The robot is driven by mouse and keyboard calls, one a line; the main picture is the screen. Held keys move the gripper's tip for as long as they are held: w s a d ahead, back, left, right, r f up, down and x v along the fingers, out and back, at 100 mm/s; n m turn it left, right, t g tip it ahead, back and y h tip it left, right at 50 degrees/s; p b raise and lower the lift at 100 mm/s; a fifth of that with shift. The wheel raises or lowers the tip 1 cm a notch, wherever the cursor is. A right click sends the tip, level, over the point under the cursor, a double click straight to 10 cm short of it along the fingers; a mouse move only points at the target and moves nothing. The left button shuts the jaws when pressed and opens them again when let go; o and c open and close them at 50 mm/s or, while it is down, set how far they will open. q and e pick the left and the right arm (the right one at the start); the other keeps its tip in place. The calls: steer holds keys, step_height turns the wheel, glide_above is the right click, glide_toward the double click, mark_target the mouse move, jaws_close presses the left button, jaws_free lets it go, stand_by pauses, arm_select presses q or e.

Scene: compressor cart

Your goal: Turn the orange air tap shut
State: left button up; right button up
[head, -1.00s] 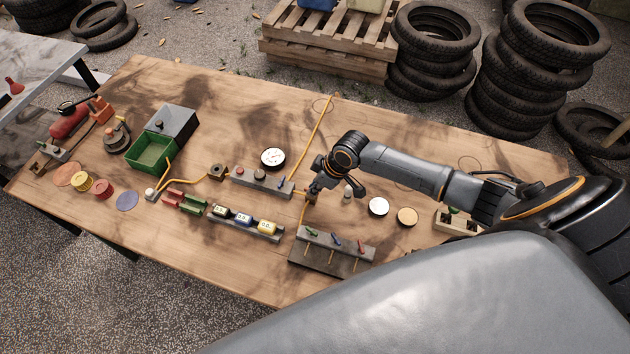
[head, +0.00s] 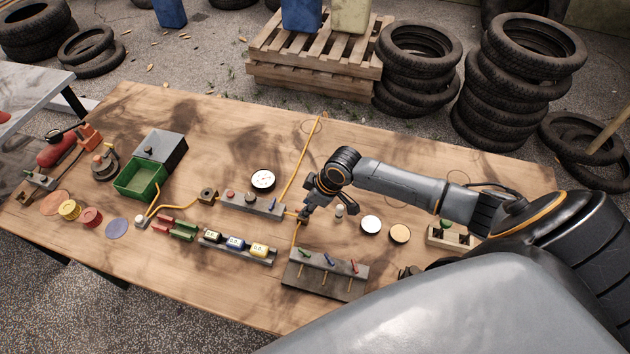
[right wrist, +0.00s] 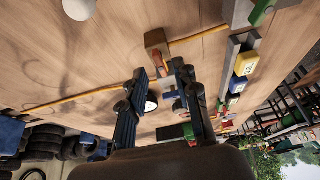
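The orange air tap shows in the right wrist view as a brown block with an orange lever (right wrist: 156,60), in line with a yellow hose. My right gripper (right wrist: 160,77) is open, its two fingers apart, with the lever just beyond and between the tips. Whether a finger touches it I cannot tell. In the head view my right gripper (head: 303,214) points down at the hose, by the right end of the grey rail (head: 236,203), and hides most of the tap. My left gripper is not in view.
A panel with green, blue and red levers (head: 335,281) lies in front of the gripper. A round gauge (head: 263,180) stands behind the rail. Coloured blocks on a strip (head: 248,253) lie to the left. The back of the table is fairly clear.

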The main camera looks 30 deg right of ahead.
steer(key=v, duration=1)
steer(key=shift+r, duration=0.2)
steer(key=shift+s, duration=0.1)
